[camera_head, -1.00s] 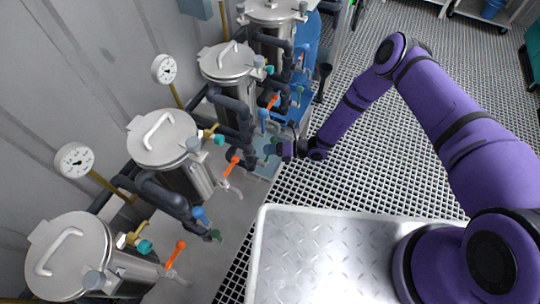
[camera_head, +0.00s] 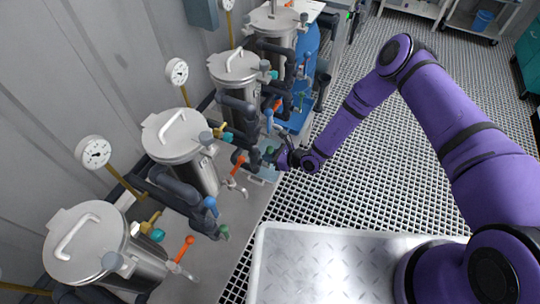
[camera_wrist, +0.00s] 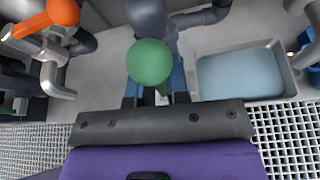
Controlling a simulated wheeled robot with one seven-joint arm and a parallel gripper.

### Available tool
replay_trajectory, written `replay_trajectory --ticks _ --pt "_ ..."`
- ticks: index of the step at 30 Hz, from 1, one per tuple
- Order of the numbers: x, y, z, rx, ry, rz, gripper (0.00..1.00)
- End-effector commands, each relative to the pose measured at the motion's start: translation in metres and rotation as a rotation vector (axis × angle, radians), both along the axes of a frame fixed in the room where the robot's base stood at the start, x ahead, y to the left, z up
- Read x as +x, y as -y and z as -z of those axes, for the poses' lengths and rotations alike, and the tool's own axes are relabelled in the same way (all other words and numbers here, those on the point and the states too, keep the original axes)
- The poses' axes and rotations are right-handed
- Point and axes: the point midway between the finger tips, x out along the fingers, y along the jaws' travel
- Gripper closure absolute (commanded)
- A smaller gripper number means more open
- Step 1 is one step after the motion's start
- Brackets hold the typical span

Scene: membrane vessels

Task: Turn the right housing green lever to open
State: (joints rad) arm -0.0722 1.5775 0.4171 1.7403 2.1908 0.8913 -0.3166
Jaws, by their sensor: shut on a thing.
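The green lever (camera_wrist: 150,62) shows its round green end in the middle of the wrist view, below a dark grey pipe. My gripper (camera_wrist: 156,92) is shut on it, with the fingers partly hidden behind the green end. In the head view my gripper (camera_head: 281,158) is low at the pipework in front of the steel housings, and the green lever there is small and mostly hidden. A near steel housing (camera_head: 178,140) and a farther steel housing (camera_head: 236,68) stand to its left.
An orange lever (camera_wrist: 40,22) is close on the left in the wrist view. A shallow basin (camera_wrist: 240,72) lies to the right. A blue lever (camera_head: 269,116) stands above my gripper. Grating floor (camera_head: 350,170) is open to the right; a metal platform (camera_head: 330,260) is in front.

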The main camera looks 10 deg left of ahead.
Motion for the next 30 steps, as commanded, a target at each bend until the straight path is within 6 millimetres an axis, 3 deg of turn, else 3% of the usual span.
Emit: replay_trajectory --ticks 23,24,26,27,30 --pt "-0.0036 -0.0001 0.0010 -0.035 0.095 -0.002 1.00" --pt "-0.0036 -0.0001 0.0010 -0.035 0.095 -0.002 0.77" --pt "-0.0035 -0.0003 0.0009 -0.035 0.095 -0.002 0.63" --pt "-0.0035 -0.0003 0.0008 -0.034 0.094 -0.002 0.58" --pt "-0.0033 -0.0005 0.0004 -0.034 0.094 -0.002 0.58"
